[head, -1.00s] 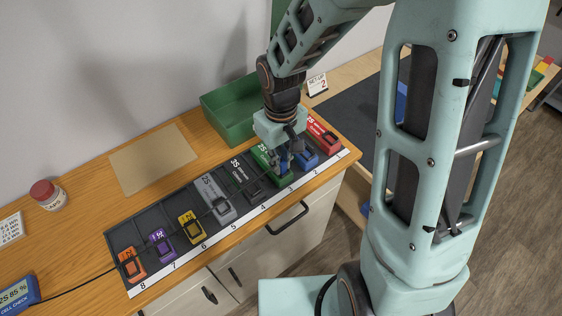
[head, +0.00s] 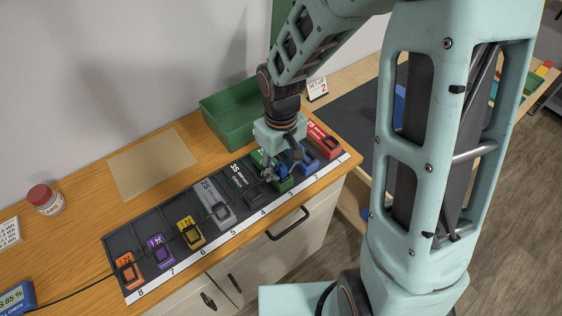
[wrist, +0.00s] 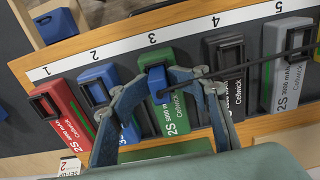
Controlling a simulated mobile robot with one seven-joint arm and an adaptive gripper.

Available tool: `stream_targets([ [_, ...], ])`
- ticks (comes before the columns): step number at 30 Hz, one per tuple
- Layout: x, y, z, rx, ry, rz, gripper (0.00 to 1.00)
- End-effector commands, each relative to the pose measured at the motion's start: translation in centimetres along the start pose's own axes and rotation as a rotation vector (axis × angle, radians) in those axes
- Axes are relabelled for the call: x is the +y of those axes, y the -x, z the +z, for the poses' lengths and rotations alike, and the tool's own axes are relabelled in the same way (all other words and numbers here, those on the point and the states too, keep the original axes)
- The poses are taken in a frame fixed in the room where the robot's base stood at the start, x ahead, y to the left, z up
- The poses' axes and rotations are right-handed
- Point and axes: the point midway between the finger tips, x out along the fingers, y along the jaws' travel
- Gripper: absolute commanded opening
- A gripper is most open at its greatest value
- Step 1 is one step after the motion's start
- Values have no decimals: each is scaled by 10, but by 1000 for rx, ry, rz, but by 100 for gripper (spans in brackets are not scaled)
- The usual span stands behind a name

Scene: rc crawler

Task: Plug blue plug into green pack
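The green pack (wrist: 174,112) lies in slot 3 of the dark rack and also shows in the head view (head: 285,185). The small blue plug (wrist: 157,81) sits at the black-framed socket of the green pack, lined up with it. How deep it sits cannot be told. A thin black cable runs right from the plug area. My gripper (wrist: 158,78) is over the green pack, with one finger on each side of the plug. The fingers look parted, with the tips close to the plug. In the head view my gripper (head: 280,165) partly hides the pack and hides the plug.
The blue pack (wrist: 96,84) and red pack (wrist: 66,112) lie left of the green pack in the wrist view; black (wrist: 230,70) and grey packs (wrist: 285,65) lie right. A green bin (head: 230,118) stands behind the rack. The cable crosses above the other packs.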

Motion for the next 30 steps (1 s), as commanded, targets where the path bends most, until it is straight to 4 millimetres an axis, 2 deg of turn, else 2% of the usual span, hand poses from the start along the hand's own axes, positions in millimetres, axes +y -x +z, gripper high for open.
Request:
stream_targets([
  [7, 1, 24, 0, 0, -1, 2, 30],
  [15, 1, 85, -1, 4, -1, 3, 30],
  [21, 1, 119, -1, 3, -1, 2, 30],
  [25, 0, 129, 0, 1, 0, 1, 30],
  [30, 0, 133, 0, -1, 0, 0, 30],
])
